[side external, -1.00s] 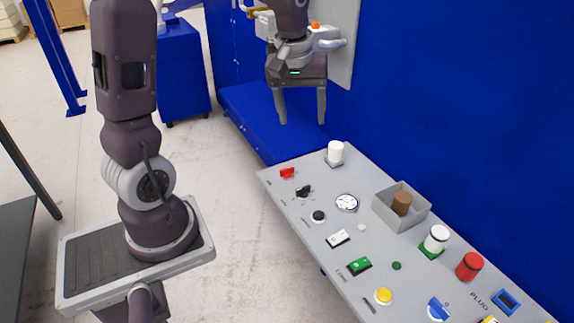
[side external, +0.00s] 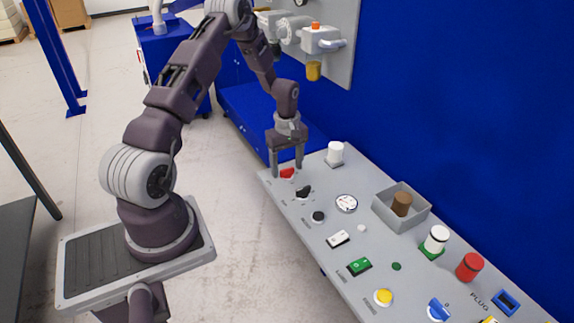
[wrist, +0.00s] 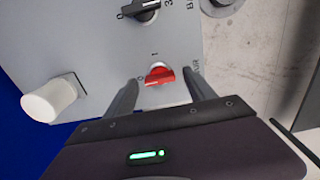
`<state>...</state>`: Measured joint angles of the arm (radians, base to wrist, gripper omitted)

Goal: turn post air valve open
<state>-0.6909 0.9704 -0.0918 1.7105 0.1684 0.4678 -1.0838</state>
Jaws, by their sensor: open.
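The red valve knob (side external: 287,173) sits at the far left corner of the grey panel. In the wrist view the red knob (wrist: 160,75) lies between and just beyond my fingertips, near the labels "0", "1" and "AIR". My gripper (side external: 287,172) is over this knob in the side view, fingers pointing down, one on each side. In the wrist view my gripper (wrist: 163,88) is open, with gaps between both fingers and the knob. Whether the fingertips touch the panel cannot be told.
A black rotary knob (side external: 304,192) is beside the red one. A white cylinder (side external: 335,152) stands on the panel to the right. A grey box (side external: 414,220) with a brown cylinder (side external: 401,204) and several buttons lie further along. A blue wall is behind.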

